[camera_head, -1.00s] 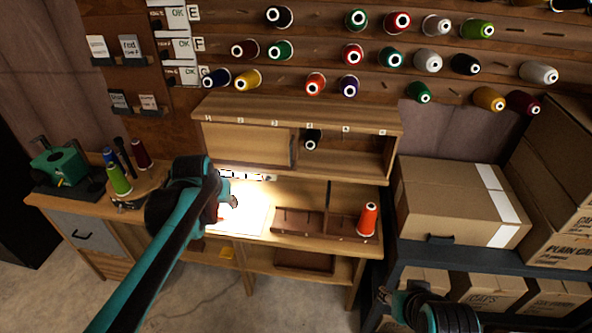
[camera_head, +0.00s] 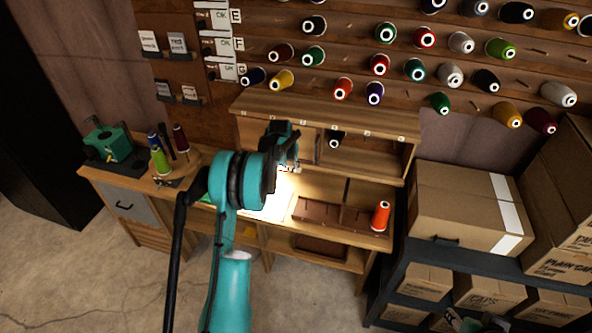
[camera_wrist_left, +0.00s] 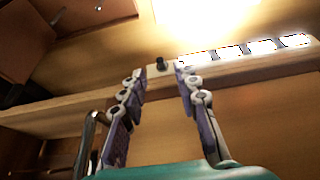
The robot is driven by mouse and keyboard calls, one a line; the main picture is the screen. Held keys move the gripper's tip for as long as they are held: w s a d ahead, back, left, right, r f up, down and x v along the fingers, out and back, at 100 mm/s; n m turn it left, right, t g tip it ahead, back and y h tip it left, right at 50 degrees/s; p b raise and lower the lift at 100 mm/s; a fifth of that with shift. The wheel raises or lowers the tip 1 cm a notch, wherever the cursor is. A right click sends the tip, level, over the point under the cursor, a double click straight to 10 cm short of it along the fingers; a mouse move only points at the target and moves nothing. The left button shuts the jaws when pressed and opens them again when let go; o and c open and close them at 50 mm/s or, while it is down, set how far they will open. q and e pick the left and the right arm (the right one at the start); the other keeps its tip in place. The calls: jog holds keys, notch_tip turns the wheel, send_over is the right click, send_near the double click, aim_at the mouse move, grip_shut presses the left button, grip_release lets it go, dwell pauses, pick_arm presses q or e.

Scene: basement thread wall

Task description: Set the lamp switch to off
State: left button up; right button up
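The lamp is a lit strip of bright white segments (camera_wrist_left: 245,48) under the cabinet shelf; its lit end shows in the head view beside my gripper (camera_head: 285,168). A small black knob-like switch (camera_wrist_left: 161,63) sits on the wooden rail at the strip's left end in the left wrist view. My left gripper (camera_wrist_left: 160,74) is open, its two fingertips apart on either side of the switch in that picture; contact cannot be told. In the head view my left gripper (camera_head: 290,150) is in front of the cabinet and hides the switch.
The lit worktop holds a brown divided tray (camera_head: 318,210) and an orange thread spool (camera_head: 381,215). Spools and a green device (camera_head: 108,143) stand at left. Cardboard boxes (camera_head: 465,205) fill the shelf at right. A curved metal piece (camera_wrist_left: 88,135) lies close left of my fingers.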

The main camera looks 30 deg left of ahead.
aim_at(292, 171)
pick_arm(q)
jog(key=x, duration=0.5)
jog(key=shift+c, duration=0.4)
grip_shut()
